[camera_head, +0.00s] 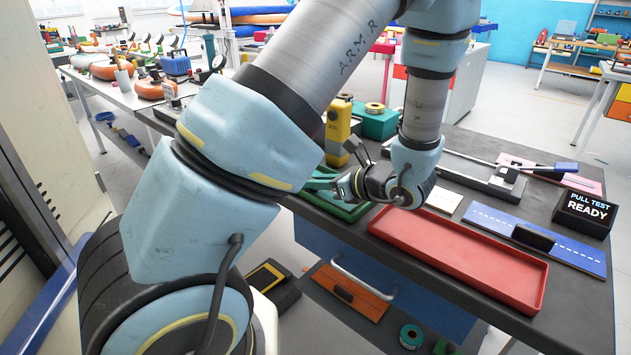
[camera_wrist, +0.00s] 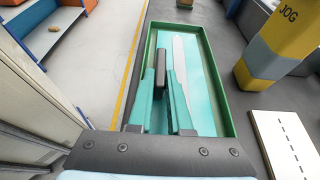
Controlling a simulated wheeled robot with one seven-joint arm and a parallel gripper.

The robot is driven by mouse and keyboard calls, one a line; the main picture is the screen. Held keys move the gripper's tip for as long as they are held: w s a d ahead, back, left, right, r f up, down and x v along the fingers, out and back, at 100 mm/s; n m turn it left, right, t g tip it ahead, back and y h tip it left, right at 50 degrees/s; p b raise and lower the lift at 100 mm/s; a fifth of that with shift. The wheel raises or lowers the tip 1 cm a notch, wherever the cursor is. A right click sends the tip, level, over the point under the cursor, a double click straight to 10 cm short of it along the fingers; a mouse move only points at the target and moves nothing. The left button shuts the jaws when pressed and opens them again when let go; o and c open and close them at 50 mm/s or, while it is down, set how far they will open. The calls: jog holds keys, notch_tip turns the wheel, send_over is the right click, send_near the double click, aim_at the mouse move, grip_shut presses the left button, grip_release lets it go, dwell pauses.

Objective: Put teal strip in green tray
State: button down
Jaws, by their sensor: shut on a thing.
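The teal strip (camera_wrist: 205,85), with a pale band along it and a dark upright grip block (camera_wrist: 161,60), shows in the wrist view within the outline of the green tray (camera_wrist: 180,25). My gripper (camera_wrist: 161,76) has its teal fingers shut on the dark block. I cannot tell whether the strip rests on the tray floor or hangs just above it. In the head view my gripper (camera_head: 324,181) is over the green tray (camera_head: 350,212), left of the red tray; my arm hides much of it, and the strip cannot be made out clearly there.
The red tray (camera_head: 465,257) is empty. A blue strip (camera_head: 575,253) with a dark block lies right of it, near the PULL TEST sign (camera_head: 583,213). A yellow device (camera_head: 338,125) stands behind the green tray. An orange strip (camera_head: 350,290) lies below the bench top.

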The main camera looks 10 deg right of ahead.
jog(key=c, duration=0.8)
grip_release()
jog(key=shift+c, duration=0.2)
